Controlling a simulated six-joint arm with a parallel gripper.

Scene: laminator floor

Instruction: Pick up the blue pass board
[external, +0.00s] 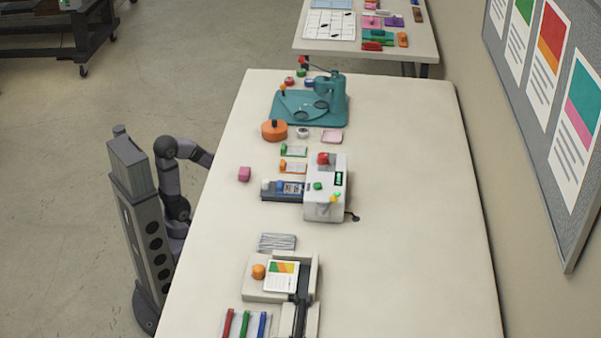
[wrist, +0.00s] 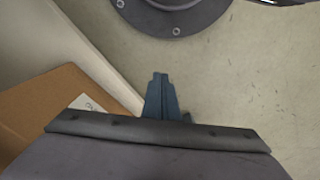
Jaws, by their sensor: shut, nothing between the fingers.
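In the external view, a small board with a blue knob (external: 280,186), which looks like the blue pass board, lies on the dark feed tray (external: 270,197) at the left of the white laminator (external: 325,205). My arm is folded beside the table's left edge, well apart from that board. My gripper (wrist: 160,78) shows in the wrist view with its fingers together and empty, over the floor. I cannot make out the gripper clearly in the external view. The board is not in the wrist view.
A green-knobbed board (external: 295,151) and an orange-knobbed board (external: 295,166) lie behind the tray. A teal press (external: 335,95) stands farther back. A cardboard box (wrist: 40,108) shows in the wrist view. The table's right side is clear.

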